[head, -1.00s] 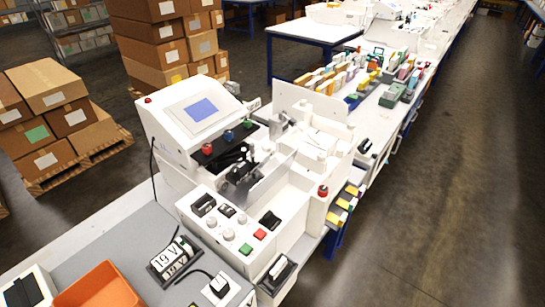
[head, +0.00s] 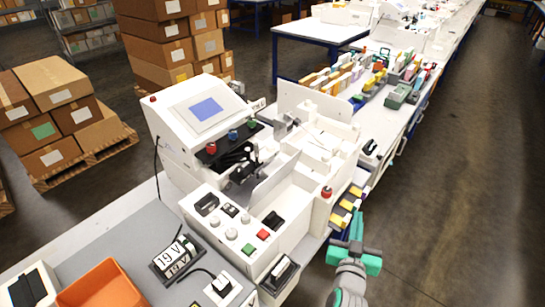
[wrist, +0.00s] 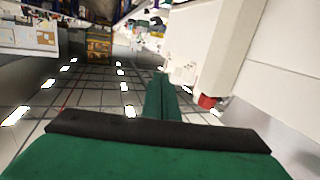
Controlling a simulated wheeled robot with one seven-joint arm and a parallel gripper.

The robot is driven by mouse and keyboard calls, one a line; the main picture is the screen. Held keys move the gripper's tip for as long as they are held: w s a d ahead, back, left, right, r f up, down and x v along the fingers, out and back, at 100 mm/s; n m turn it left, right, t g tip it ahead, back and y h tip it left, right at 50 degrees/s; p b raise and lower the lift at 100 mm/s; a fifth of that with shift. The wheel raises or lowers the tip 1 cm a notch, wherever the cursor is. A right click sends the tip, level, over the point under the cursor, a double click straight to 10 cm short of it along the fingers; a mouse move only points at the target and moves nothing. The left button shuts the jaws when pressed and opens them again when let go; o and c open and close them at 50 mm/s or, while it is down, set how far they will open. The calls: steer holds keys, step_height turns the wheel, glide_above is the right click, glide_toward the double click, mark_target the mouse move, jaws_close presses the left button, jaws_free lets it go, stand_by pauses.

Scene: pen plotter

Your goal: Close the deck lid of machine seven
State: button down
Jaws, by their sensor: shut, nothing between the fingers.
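The white machine (head: 290,190) with a tilted blue screen stands on the bench in the middle of the head view. I cannot read a machine number on it. A white panel (head: 312,104) stands upright at its back right and looks like a raised lid, though I cannot be sure. My gripper (head: 357,220) is in the aisle, right of the machine's front corner and apart from it. Its green fingers (wrist: 162,92) are together and empty in the wrist view. The machine's white side (wrist: 212,50) shows at the right there.
A red knob (head: 326,192) sticks out at the machine's right corner, above small yellow-and-white boxes (head: 347,207). Cartons (head: 60,115) are stacked at left. The aisle floor (head: 455,190) at right is clear.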

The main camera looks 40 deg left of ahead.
steer(key=w+a+r+n+g+y, duration=0.2)
steer(key=w+a+r+n+y, duration=0.1)
steer(key=w+a+r, duration=0.3)
steer(key=n+g, duration=1)
steer(key=g, duration=0.4)
glide_toward(273, 164)
steer(key=shift+y, duration=0.4)
steer(key=x, duration=0.5)
steer(key=a+x, duration=0.1)
steer(key=x, duration=0.2)
steer(key=shift+w+r, duration=0.15)
steer(key=shift+r, duration=0.2)
steer(key=shift+d, duration=0.1)
